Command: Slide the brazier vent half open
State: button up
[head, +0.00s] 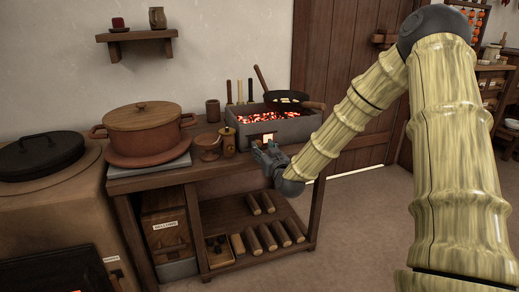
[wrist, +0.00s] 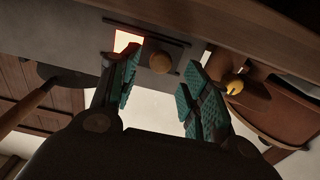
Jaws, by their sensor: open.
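The brazier (head: 290,128) is a grey box with red glowing coals, standing at the right end of the wooden bench. Its vent is low on the front, with a bright glowing opening (head: 268,138). In the wrist view the dark vent slide (wrist: 155,75) carries a round brown knob (wrist: 162,61), and the glowing opening (wrist: 127,40) shows to the left of it. My gripper (head: 268,152) is in front of the vent. In the wrist view my gripper (wrist: 167,75) is open, its teal-padded fingers apart on either side of the knob. Whether either finger touches anything is unclear.
A pan (head: 287,97) rests over the brazier. A large lidded pot (head: 143,117) is further left. Several logs (head: 268,236) lie on the shelf below. The floor at right is clear.

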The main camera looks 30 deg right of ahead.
aim_at(259, 144)
jog(key=shift+b+x, duration=0.4)
jog(key=shift+x, duration=1.5)
grip_shut()
